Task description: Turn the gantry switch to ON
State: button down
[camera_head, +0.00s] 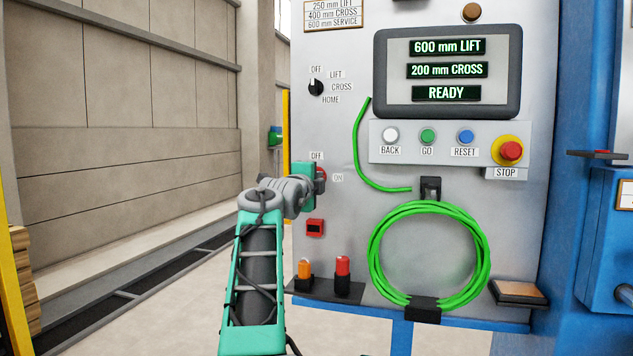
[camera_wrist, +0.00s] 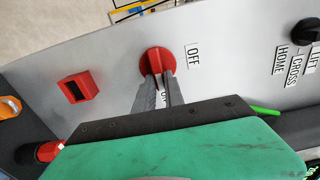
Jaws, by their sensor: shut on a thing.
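The gantry switch is a red rotary knob (camera_wrist: 157,60) on the grey panel, with OFF printed above it and ON to its right in the head view, where my gripper mostly covers it (camera_head: 321,174). My gripper (camera_wrist: 162,82) is shut on the knob's raised handle, one finger on each side. In the wrist view the handle runs roughly up and down the picture, towards the ON label, which the fingers partly hide. Which end is its pointer I cannot tell. In the head view my gripper (camera_head: 317,176) reaches the panel from the left.
A black selector knob (camera_head: 316,87) sits above the switch and a red square part (camera_head: 315,228) below it. An orange and a red plug stand on a black shelf (camera_head: 325,290). A green hose coil (camera_head: 430,255) hangs to the right. The screen (camera_head: 447,70) reads READY.

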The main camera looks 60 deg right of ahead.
jog(key=c, duration=1.4)
grip_release()
jog(key=shift+c, duration=0.2)
jog(key=s+a+b, duration=0.1)
jog(key=a+b, duration=0.1)
jog(key=a, duration=0.5)
jog(key=shift+s+a, duration=0.15)
jog(key=shift+a, duration=0.2)
